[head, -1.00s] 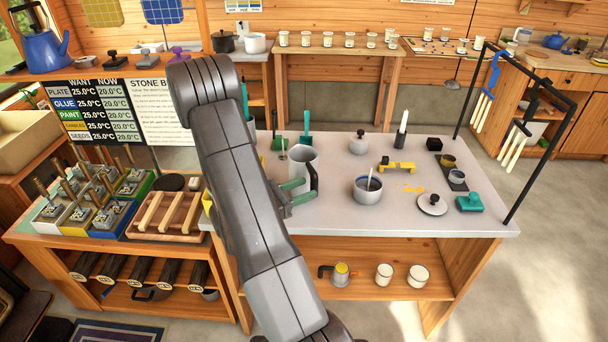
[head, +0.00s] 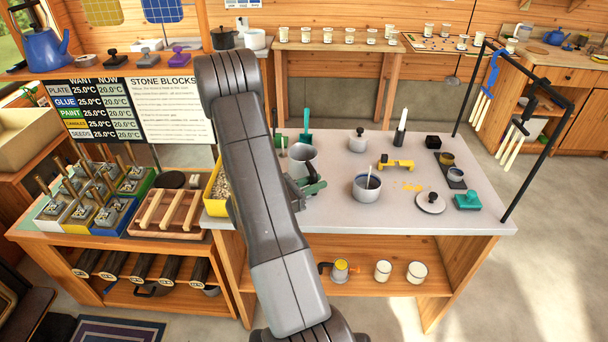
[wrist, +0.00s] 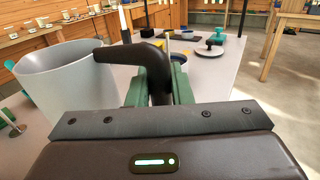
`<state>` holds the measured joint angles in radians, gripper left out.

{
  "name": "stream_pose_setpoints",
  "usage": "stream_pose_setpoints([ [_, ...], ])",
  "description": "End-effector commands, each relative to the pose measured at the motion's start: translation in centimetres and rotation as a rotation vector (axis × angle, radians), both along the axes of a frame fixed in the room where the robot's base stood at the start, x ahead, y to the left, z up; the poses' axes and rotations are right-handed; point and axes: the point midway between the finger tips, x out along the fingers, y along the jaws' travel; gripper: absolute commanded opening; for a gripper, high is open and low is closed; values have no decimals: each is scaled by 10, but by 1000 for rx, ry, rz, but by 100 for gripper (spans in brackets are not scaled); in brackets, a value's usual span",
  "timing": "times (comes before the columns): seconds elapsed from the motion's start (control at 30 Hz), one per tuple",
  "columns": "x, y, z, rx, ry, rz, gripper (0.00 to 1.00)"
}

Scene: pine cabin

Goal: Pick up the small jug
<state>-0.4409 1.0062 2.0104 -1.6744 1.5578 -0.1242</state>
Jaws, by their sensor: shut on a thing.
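The small jug (head: 302,157) is pale grey with a wide open mouth and a dark handle. It is at the left part of the grey worktop, partly behind my gripper in the head view. In the wrist view the jug (wrist: 68,80) fills the left side, roughly upright, and its dark handle (wrist: 156,72) reaches between the green fingers. My gripper (head: 312,186) is shut on this handle. The jug's base is hidden, so I cannot tell whether it touches the worktop.
A grey pot (head: 367,188) with a stick in it stands right of the jug. A yellow bin (head: 213,197) is left of my arm. A white lidded pot (head: 358,142), a yellow tool (head: 396,163) and a loose lid (head: 431,202) share the worktop (head: 330,219). A black rack stands at the right edge.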

Motion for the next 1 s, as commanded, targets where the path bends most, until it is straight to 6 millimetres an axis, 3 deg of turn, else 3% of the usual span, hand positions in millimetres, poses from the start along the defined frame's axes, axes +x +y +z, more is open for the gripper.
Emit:
stream_pose_setpoints([
  [0.47,0,0,7,0,-4,0,0],
  [1.0,0,0,52,1,-6,0,0],
])
